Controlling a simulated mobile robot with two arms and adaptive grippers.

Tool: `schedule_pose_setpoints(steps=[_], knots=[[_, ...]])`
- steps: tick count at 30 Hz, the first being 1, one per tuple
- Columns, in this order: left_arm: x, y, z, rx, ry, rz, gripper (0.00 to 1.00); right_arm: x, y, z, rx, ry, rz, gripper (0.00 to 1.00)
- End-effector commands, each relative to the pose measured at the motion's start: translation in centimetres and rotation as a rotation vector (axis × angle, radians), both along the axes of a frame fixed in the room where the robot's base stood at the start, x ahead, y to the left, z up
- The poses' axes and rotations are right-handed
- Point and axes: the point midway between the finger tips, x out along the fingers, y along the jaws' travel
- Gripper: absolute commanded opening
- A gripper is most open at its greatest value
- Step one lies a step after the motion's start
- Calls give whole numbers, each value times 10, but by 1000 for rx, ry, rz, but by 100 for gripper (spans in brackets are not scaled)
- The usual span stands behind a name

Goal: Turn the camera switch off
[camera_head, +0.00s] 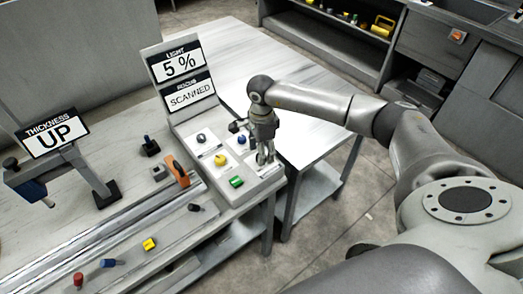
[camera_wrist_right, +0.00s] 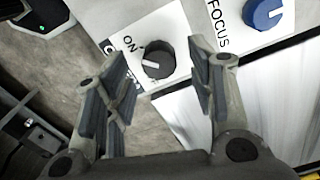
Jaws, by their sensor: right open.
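The camera switch is a black round knob (camera_wrist_right: 155,61) with a white pointer line, on a white plate marked ON in the right wrist view. The pointer lies toward the left side of the knob, below the ON mark; its exact setting is unclear. The rest of the plate's lettering is partly hidden by a finger. My right gripper (camera_wrist_right: 158,50) is open, with one finger on each side of the knob and no clear contact. In the head view the right gripper (camera_head: 264,158) points down over the control panel's right side and hides the knob. My left gripper is not in view.
A blue FOCUS knob (camera_wrist_right: 263,14) sits close beside the right finger. The control panel (camera_head: 213,182) also carries a yellow knob (camera_head: 220,159), a green knob (camera_head: 236,181) and a grey knob (camera_head: 200,138). Its signs (camera_head: 180,65) read LIGHT 5 % and SCANNED.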

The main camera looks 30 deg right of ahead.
Motion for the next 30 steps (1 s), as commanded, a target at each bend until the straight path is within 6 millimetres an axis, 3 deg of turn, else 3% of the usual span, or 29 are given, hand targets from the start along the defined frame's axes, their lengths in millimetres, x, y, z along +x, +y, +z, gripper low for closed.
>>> schedule_pose_setpoints(steps=[6, 14, 25, 30], knots=[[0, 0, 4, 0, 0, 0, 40, 0, 1, -16, 0, 1, 1, 51], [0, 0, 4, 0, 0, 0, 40, 0, 0, -18, 0, 0, 1, 51], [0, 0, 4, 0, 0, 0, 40, 0, 0, -17, 1, 0, 0, 5], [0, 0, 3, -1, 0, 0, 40, 0, 0, -18, 0, 0, 3, 5]])
